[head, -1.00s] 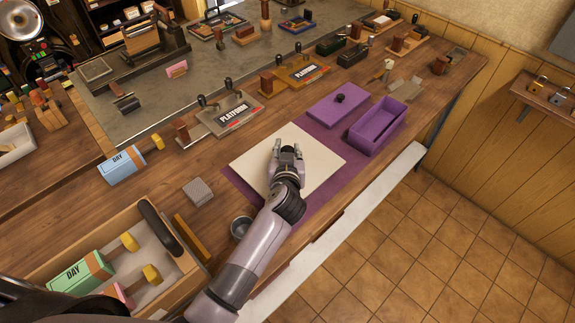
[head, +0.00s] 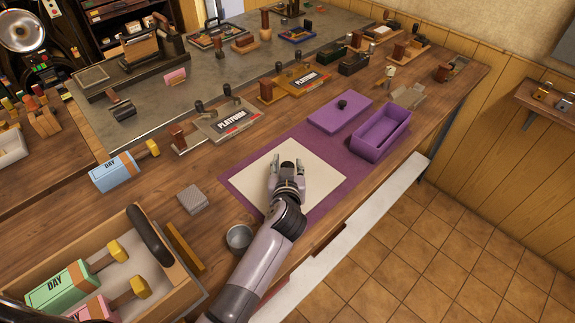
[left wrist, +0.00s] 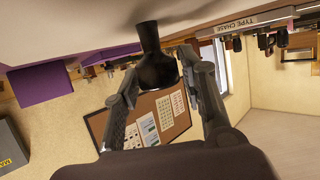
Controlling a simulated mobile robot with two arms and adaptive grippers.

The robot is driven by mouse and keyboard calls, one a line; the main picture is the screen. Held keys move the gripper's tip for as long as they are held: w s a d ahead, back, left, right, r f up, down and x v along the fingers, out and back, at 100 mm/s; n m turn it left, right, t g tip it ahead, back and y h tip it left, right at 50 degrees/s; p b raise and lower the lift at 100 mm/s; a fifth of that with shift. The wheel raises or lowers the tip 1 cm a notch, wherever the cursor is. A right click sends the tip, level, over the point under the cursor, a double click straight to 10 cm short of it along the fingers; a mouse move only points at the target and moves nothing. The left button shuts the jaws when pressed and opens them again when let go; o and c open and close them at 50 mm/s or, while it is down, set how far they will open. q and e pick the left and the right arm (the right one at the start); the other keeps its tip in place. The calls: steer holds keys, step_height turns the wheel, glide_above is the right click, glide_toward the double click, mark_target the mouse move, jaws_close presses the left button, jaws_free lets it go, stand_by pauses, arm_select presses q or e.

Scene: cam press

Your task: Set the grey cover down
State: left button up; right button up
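The grey cover (head: 250,180) is a flat, pale square plate, lying level over the purple mat (head: 324,202). A dark knob (left wrist: 158,70) stands up from its middle and shows in the left wrist view, where the pale plate (left wrist: 80,20) fills the top. My left gripper (head: 287,166) is over the middle of the cover, its fingers spread on either side of the knob; the gap to the knob looks small. The cover looks down on the mat, but its underside is hidden. My right gripper is not in view.
A purple open box (head: 381,134) and its purple lid (head: 340,114) stand behind and right of the cover. A small metal cup (head: 238,238) is close to my left arm. The table's front edge is near.

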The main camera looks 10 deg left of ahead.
arm_select(q)
steer(key=shift+o, duration=0.9)
steer(key=shift+s+r, duration=0.15)
steer(key=shift+s, duration=0.05)
steer(key=v, duration=1.1)
steer(key=shift+s+r, duration=0.1)
steer(key=shift+s, duration=0.2)
